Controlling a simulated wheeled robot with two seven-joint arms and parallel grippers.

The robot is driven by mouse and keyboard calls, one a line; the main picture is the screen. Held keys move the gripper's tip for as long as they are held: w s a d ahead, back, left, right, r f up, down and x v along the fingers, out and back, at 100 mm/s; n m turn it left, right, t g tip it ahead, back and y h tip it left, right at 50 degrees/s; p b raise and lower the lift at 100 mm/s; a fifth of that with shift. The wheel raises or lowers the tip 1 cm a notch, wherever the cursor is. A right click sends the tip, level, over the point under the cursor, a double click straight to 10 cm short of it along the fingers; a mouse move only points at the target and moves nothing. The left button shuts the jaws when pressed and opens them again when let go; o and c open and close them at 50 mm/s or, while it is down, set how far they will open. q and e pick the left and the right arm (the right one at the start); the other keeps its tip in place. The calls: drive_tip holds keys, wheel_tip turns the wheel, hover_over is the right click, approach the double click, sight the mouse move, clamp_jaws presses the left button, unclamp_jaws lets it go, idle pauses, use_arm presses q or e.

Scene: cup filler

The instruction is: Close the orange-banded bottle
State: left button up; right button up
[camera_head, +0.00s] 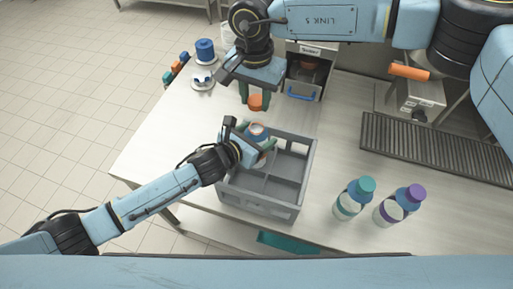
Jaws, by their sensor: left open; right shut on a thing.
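My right gripper (256,97) is shut on an orange cap (256,103) and holds it above the table, just behind the grey crate. The bottle (258,130) stands in the back left compartment of the grey crate (293,213). Its uncapped-looking top shows pale with an orange tint; my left gripper hides most of its body. My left gripper (259,146) is open, with its fingers on either side of the bottle. I cannot tell whether they touch it. The orange cap is apart from the bottle top.
A teal-capped bottle (350,202) and a purple-capped bottle (395,207) stand right of the crate. A dark slatted tray (435,150) lies at the right. A blue object (205,50) and a white dish (202,80) stand at the back left. The table's front left is clear.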

use_arm(q)
drive_tip(key=c, duration=1.1)
drive_tip(key=shift+c, duration=0.2)
use_arm(e)
hover_over(255, 125)
drive_tip(key=shift+f, duration=2.5)
drive_tip(key=shift+f, duration=0.85)
drive_tip(key=shift+f, duration=0.6)
